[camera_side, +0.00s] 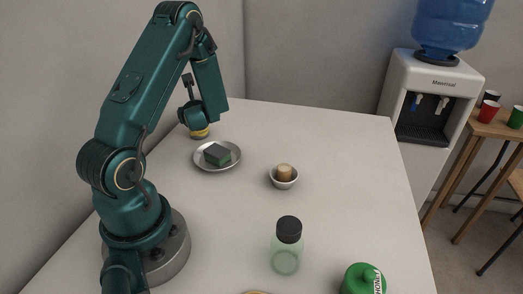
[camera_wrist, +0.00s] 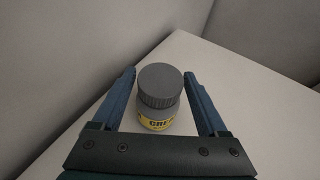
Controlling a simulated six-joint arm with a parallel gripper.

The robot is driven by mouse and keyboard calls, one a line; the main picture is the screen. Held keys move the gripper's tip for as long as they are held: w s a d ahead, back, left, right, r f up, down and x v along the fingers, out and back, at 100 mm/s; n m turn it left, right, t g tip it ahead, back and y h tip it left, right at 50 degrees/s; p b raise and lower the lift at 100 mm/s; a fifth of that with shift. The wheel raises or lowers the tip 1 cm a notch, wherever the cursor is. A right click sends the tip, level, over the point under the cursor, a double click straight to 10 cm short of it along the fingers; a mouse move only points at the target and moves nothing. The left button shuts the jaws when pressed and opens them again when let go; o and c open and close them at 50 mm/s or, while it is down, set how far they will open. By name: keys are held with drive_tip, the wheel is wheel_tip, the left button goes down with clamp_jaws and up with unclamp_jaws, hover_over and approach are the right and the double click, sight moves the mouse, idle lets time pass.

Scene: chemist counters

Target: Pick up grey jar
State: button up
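The grey jar (camera_wrist: 160,88) has a dark grey ribbed lid and a yellow label with partly readable dark letters. It stands upright on the white table in the wrist view. My gripper (camera_wrist: 161,78) is open, with one blue finger on each side of the jar and a gap on both sides. In the side view the jar (camera_side: 200,133) is at the far left of the table, mostly hidden behind my gripper; only its lower part with a yellow band shows.
A metal plate (camera_side: 232,163) with a green-black block (camera_side: 217,153) sits close to the grey jar. A small bowl (camera_side: 284,183) holds a tan piece. A clear jar with black lid (camera_side: 288,246) and a green container (camera_side: 362,280) stand nearer. Walls rise behind the table.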

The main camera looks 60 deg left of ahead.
clamp_jaws()
